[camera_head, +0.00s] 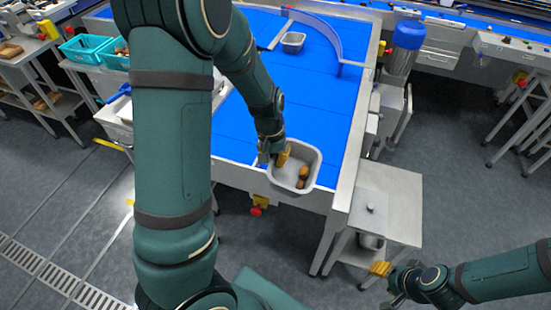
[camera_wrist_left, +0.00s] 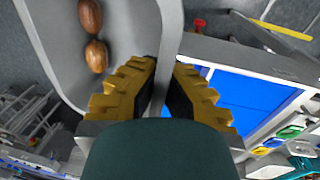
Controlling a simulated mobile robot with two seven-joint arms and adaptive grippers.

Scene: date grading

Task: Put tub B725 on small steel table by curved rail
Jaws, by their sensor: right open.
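A grey tub (camera_head: 312,158) with a few brown dates in it is at the front end of the blue belt, overlapping its edge in the head view. No label is readable on it. My left gripper (camera_head: 276,158) is shut on its left rim. In the left wrist view, the yellow fingers (camera_wrist_left: 164,72) straddle the tub's wall (camera_wrist_left: 172,25), one inside and one outside. Whether the tub's base touches the belt cannot be told. A small steel table (camera_head: 400,205) stands right of the belt's front end. My right gripper (camera_head: 386,282) is open and empty, low at the right.
A blue curved rail (camera_head: 322,27) crosses the belt's far part, with another grey tub (camera_head: 292,42) beside it. A small knobbed item (camera_head: 371,208) is on the steel table's left part. A blue-capped steel cylinder (camera_head: 403,50) stands right of the belt. Teal crates (camera_head: 85,47) are at left.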

